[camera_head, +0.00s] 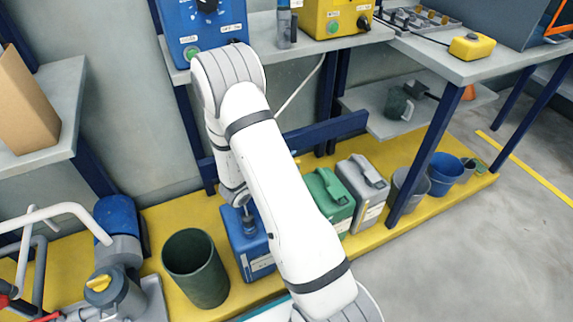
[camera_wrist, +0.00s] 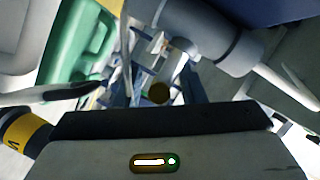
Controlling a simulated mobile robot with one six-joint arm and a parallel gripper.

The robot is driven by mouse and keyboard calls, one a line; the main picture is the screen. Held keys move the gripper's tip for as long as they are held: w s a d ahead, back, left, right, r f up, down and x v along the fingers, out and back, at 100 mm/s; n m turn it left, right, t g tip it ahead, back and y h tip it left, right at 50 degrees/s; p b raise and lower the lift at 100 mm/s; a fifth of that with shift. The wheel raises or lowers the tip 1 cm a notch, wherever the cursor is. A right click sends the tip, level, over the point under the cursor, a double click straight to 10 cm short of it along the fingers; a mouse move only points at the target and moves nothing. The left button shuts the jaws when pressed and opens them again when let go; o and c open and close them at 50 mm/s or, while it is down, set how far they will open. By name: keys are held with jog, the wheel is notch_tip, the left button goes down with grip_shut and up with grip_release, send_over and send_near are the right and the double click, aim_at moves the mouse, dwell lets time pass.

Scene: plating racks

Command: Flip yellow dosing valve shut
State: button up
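A yellow part (camera_head: 98,283) sits on top of a grey fitting at the lower left of the head view. It may be the dosing valve, but I cannot tell for sure or see its handle position. My arm reaches up and folds down at the middle, its end near the blue canister (camera_head: 249,245). The gripper's fingers are hidden there. In the wrist view, the dark body of my gripper (camera_wrist: 160,123) fills the bottom. Whether it is open or shut does not show clearly. A small dark yellow disc (camera_wrist: 159,93) lies just beyond it.
A dark green bin (camera_head: 195,268) stands left of the blue canister. A green canister (camera_head: 329,197) and grey canister (camera_head: 362,190) stand to the right. White pipes (camera_head: 45,213) and a blue motor (camera_head: 117,217) are at left. A shelf with control boxes is above. Open floor lies at right.

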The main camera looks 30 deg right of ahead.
notch_tip(320, 180, up, 10)
jog(key=p, duration=0.4)
jog(key=shift+f, duration=0.1)
